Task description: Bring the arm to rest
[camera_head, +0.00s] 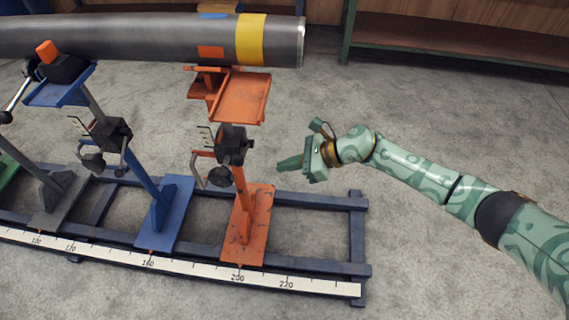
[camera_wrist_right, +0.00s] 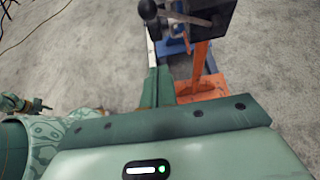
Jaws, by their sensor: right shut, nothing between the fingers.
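My right gripper (camera_head: 289,163) shows in the head view, coming in from the right on its green patterned arm. It is shut and empty, held in the air to the right of the orange stand (camera_head: 246,218) and apart from it. In the right wrist view the gripper's fingers (camera_wrist_right: 158,86) point toward the base rail, with the orange stand (camera_wrist_right: 200,65) just beyond. My left gripper does not show in the head view.
A grey pipe (camera_head: 150,38) with a yellow band lies across the top left. A blue stand (camera_head: 165,212) stands left of the orange one on a dark rail frame (camera_head: 357,235) with a scale (camera_head: 190,268).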

